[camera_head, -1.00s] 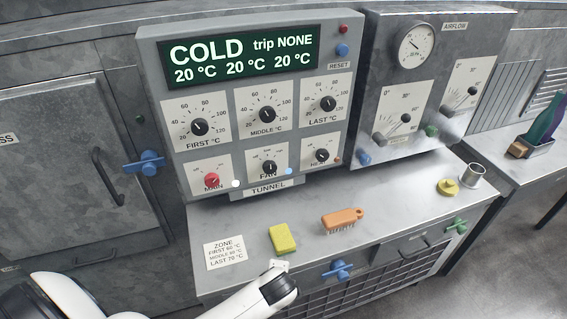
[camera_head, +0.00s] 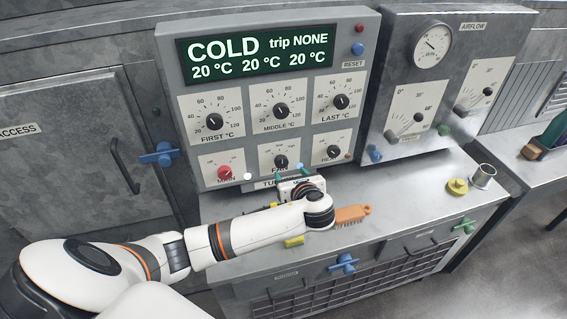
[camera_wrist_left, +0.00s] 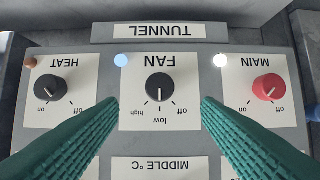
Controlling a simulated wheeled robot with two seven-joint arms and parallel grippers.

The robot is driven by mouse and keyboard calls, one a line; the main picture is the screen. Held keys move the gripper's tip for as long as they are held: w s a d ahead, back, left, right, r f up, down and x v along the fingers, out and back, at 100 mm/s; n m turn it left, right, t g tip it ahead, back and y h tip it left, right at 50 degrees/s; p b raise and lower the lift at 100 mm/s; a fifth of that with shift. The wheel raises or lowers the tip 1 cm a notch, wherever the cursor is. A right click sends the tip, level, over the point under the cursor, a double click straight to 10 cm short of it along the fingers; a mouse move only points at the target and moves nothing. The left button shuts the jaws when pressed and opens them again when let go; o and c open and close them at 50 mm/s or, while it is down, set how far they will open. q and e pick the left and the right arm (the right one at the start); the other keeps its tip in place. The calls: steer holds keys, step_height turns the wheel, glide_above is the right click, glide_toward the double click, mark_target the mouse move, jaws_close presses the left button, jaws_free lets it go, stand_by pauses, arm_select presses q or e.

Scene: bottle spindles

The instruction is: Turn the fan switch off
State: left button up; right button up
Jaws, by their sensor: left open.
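The fan switch is a black knob (camera_head: 281,161) in the middle of the panel's bottom row. It shows upside down in the wrist view (camera_wrist_left: 160,88), with its pointer line toward "low", between "high" and "off". The lamp (camera_wrist_left: 121,60) by the FAN label looks pale blue. My left gripper (camera_wrist_left: 160,115) is open, its two green fingers spread either side of the knob's line and apart from it. In the head view my left gripper (camera_head: 291,172) is just below and in front of the fan knob, partly covering the TUNNEL label. My right gripper is not in view.
The red main knob (camera_wrist_left: 269,88) and black heat knob (camera_wrist_left: 50,88) flank the fan knob. The display (camera_head: 258,54) reads COLD, trip NONE. An orange brush (camera_head: 352,214) and a partly hidden yellow sponge (camera_head: 294,241) lie on the bench under my arm.

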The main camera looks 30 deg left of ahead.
mark_target(282, 164)
arm_select(q)
steer(key=x, duration=0.9)
steer(key=shift+w+f+p, duration=0.1)
steer(key=shift+w+p, duration=0.05)
steer(key=shift+p, duration=0.15)
steer(key=shift+c, duration=0.6)
steer(key=c, duration=0.9)
